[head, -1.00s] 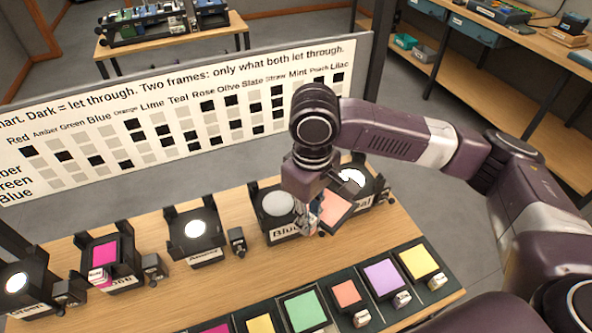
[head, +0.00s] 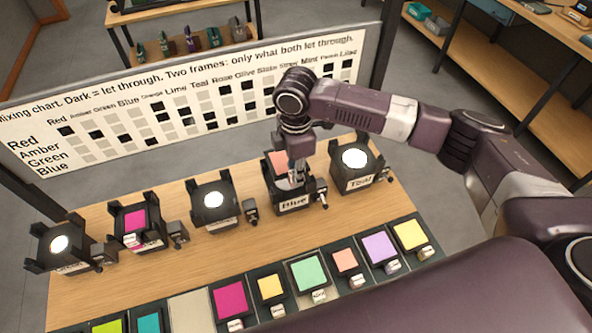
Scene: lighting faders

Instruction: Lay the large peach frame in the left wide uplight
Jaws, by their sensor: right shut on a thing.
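My right gripper (head: 297,178) points down at the uplight labelled Blue (head: 292,205). It is shut on the large peach frame (head: 278,160), which shows partly behind the fingers, over that uplight's far side. The fingers hide part of the frame, so I cannot tell whether it touches the uplight. Other black uplights stand in the row: one at the far left (head: 58,263), one bearing a magenta frame (head: 135,217), one lit white (head: 214,197), and one labelled Teal (head: 356,158). Which is the left wide one is unclear. My left gripper is not in view.
A rack along the table's near side holds several coloured frames, including a smaller peach one (head: 344,260), mint (head: 308,274) and magenta (head: 231,300). A mixing chart (head: 190,110) stands behind the uplights. Bare wood (head: 245,245) lies between row and rack.

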